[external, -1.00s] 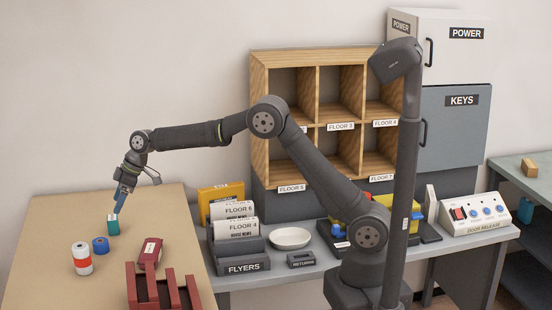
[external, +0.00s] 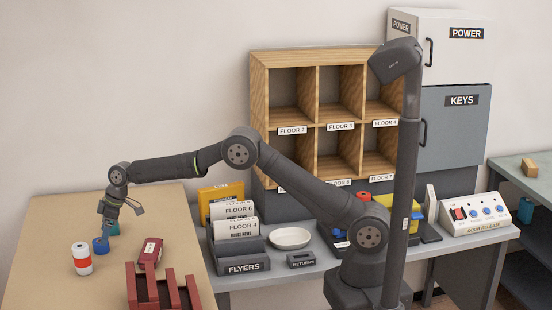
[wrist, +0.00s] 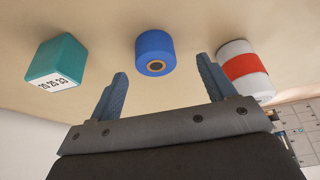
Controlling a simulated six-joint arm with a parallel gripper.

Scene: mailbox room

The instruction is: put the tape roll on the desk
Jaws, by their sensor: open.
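A blue tape roll (external: 101,245) lies on the tan tabletop (external: 50,215) at the left, between a teal block (external: 112,228) and a white can with a red band (external: 82,261). In the wrist view the roll (wrist: 155,53) shows its round end with a brown-rimmed hole. My gripper (external: 106,212) is open and empty, above the tabletop by the roll and teal block. In the wrist view the roll lies ahead of the gap between my blue fingers (wrist: 166,88), apart from them. The grey desk (external: 300,268) stands right of the tan table.
In the wrist view the teal block (wrist: 56,62) is left of the roll and the can (wrist: 243,66) is right. A dark red box (external: 150,254) and red rack (external: 160,289) stand nearby. The grey desk holds a flyer holder (external: 240,250), white bowl (external: 290,238) and door-release panel (external: 480,212).

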